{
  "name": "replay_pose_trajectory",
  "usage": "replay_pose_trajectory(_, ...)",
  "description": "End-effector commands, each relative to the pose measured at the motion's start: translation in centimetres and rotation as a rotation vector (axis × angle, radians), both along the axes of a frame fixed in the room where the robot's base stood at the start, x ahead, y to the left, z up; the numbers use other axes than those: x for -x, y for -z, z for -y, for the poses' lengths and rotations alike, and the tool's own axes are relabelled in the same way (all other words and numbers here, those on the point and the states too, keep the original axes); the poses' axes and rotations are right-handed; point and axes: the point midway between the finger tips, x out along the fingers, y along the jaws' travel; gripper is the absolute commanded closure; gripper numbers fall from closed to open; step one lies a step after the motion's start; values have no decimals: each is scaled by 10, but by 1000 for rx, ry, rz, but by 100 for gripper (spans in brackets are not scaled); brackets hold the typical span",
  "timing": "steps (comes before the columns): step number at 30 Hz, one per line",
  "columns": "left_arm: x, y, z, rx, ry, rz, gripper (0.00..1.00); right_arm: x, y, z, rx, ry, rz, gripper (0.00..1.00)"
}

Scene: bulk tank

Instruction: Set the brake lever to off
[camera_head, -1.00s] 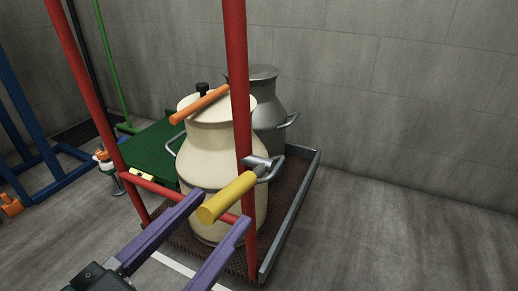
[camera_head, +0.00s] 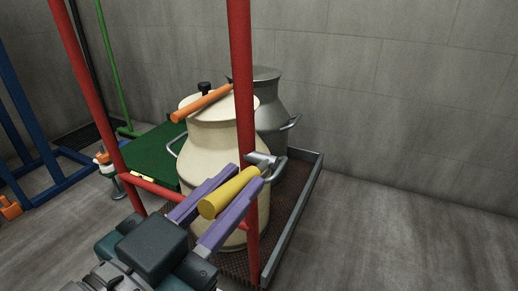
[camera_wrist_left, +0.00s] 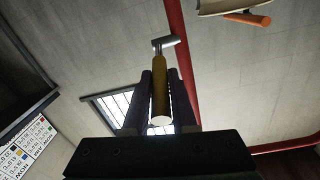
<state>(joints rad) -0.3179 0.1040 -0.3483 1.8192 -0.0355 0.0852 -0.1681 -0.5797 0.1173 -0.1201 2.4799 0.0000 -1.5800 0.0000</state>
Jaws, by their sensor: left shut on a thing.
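The brake lever has a yellow cylindrical handle (camera_head: 230,192) on a grey metal pivot (camera_head: 262,160) at the red post (camera_head: 243,90). My left gripper (camera_head: 226,190) has its two purple fingers on either side of the yellow handle and is shut on it. The handle points out from the post toward me, sloping down a little. In the left wrist view the yellow handle (camera_wrist_left: 160,95) lies between the dark fingers, with the grey pivot (camera_wrist_left: 166,43) beyond their tips. I see no off marking. My right gripper is not in view.
Behind the post stand a cream can (camera_head: 208,135) with an orange handle (camera_head: 202,103) and a grey metal can (camera_head: 270,110), on a brown platform with a grey rim (camera_head: 294,215). A red crossbar (camera_head: 157,187) runs low at left. Floor at right is clear.

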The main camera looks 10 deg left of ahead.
Motion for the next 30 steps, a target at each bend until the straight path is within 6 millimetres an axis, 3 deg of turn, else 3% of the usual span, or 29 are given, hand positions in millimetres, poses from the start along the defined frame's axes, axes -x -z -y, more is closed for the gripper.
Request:
replay_pose_trajectory(3, 0, 0, 0, 0, 0, 0, 100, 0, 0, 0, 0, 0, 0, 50)
replay_pose_trajectory(30, 0, 0, 0, 0, 0, -1, 100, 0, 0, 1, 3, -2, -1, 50)
